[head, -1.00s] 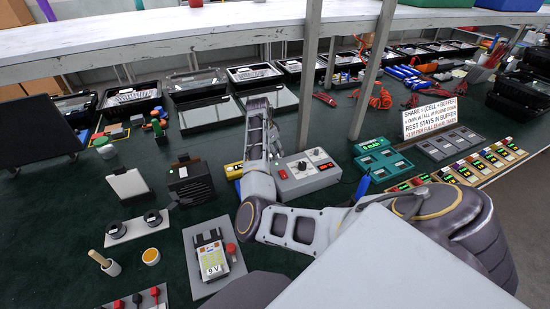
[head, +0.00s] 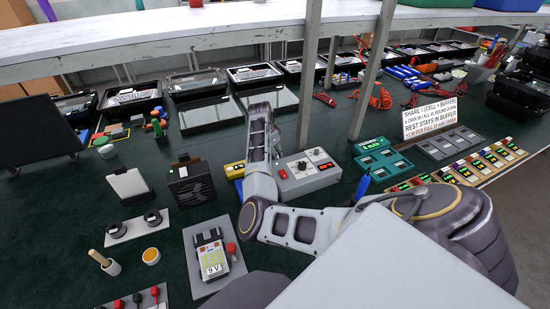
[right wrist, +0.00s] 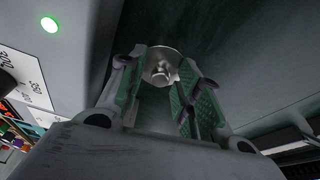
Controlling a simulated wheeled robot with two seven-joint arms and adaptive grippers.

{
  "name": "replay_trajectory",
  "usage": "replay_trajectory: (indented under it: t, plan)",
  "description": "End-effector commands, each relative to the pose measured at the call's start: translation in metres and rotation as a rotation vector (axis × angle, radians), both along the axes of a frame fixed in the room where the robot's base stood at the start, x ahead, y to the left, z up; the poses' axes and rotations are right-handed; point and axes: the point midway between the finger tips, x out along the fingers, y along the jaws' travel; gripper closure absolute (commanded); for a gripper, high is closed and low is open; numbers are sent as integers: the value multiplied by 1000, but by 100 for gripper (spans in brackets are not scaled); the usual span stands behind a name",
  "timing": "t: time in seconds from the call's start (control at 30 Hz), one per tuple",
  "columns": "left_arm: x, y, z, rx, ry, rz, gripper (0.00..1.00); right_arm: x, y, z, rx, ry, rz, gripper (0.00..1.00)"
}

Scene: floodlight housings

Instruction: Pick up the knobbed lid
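In the right wrist view, the knobbed lid (right wrist: 160,70) is a small silvery disc with a knob. It lies over the dark green surface, between and beyond my fingertips. My right gripper (right wrist: 165,84) is open, with a green-padded finger on each side of the knob and a visible gap. In the head view my right gripper (head: 272,150) is mostly hidden by its own arm, just left of the grey control box (head: 308,173). I cannot make out the lid there. My left gripper is in neither view.
The control box stands close beside my right gripper; its green light shows in the wrist view (right wrist: 50,24). A yellow-and-blue item (head: 235,170) lies left of the arm. Dark trays (head: 208,114) stand behind. A 9 V meter (head: 212,258) is in front.

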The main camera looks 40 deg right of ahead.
Motion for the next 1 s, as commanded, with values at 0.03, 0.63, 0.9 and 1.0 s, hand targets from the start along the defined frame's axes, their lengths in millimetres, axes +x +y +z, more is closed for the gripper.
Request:
replay_trajectory:
  t: [0.03, 0.63, 0.9, 1.0]
  plan:
    - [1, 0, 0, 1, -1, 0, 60, -2, 1, -4, 5, 6, 0, 86]
    - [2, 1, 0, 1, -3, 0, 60, -4, 2, -4, 10, 14, 0, 100]
    - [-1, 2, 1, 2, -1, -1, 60, -2, 1, 27, 5, 7, -1, 100]
    - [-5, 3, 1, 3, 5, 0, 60, -2, 1, 42, 4, 5, 0, 100]
